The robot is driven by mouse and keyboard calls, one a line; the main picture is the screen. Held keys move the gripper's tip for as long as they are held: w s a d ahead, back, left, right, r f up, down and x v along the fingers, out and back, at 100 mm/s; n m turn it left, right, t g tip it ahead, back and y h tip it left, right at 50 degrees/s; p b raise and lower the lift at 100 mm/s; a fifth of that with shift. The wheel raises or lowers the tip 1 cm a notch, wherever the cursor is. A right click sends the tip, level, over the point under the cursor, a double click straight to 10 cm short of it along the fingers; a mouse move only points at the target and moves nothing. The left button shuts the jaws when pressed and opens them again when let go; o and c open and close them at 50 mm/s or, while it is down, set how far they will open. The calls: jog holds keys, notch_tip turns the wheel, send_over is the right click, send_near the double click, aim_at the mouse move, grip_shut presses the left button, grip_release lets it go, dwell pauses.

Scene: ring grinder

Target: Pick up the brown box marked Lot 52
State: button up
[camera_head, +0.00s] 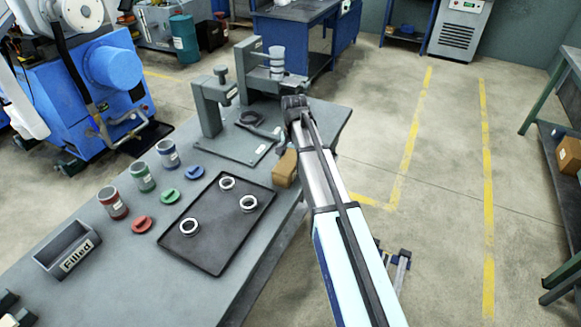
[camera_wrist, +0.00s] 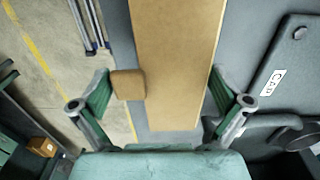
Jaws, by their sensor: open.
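A brown box (camera_head: 285,168) is at the right edge of the grey workbench in the head view, just below the end of my arm. In the wrist view the long brown box (camera_wrist: 180,60) runs down the middle, between the two green fingers of my gripper (camera_wrist: 163,92). The fingers are spread, with a gap seen at the box's right side. A small brown block (camera_wrist: 128,84) shows beside the left finger; I cannot tell what it belongs to. No Lot 52 marking is readable. My fingers are hidden in the head view.
A black tray (camera_head: 217,258) with three rings, several small jars, coloured lids and a bin marked Filled (camera_head: 68,250) are on the bench. A grey press stand (camera_head: 212,105) is behind the box. Another brown box (camera_head: 568,155) is on the right shelf.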

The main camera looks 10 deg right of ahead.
jog(key=c, duration=0.9)
jog(key=shift+o, duration=0.2)
jog(key=shift+r, duration=0.2)
